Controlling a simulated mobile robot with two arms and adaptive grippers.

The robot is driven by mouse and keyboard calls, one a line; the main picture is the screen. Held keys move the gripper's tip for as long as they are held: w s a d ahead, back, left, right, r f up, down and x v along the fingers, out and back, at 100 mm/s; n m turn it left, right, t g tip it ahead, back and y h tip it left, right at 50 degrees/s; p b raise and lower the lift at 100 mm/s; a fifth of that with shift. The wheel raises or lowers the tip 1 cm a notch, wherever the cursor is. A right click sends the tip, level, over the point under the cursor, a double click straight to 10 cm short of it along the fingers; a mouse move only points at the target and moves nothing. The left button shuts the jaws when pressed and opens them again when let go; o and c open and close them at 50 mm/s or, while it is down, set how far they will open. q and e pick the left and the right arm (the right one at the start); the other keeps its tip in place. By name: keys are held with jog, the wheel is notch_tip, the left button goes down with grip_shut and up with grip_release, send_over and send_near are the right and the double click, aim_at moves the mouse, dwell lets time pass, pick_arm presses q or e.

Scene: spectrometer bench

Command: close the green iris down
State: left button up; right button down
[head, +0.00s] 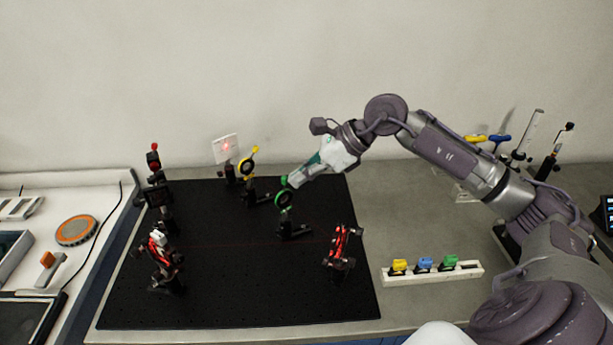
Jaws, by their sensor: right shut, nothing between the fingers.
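The green iris (284,199) stands upright on a black post and base on the black breadboard (230,285), right of the board's middle. Its ring is green with a dark centre, and a small green lever shows at its top. My right gripper (292,183) is shut and empty, its fingertips at the upper right of the ring beside the lever. I cannot tell whether they touch it. How far the iris is open is too small to see. My left gripper is not in view.
A yellow iris (248,168) and a white card with a red spot (226,148) stand behind. Red-and-black mounts stand at the board's left and at its right (340,248). A white rack (432,272) holds yellow, blue and green pieces. The board's front is clear.

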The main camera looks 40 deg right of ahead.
jog(key=a+h, duration=0.2)
jog(key=a+n+h, duration=0.1)
jog(key=h, duration=0.2)
jog(key=shift+s+a+r+n, duration=0.1)
jog(key=shift+a+r+n, duration=0.1)
jog(key=shift+a+n, duration=0.15)
jog(key=shift+r, duration=0.1)
jog(key=shift+r+p, duration=0.35)
jog(key=shift+r, duration=0.35)
jog(key=shift+d, duration=0.1)
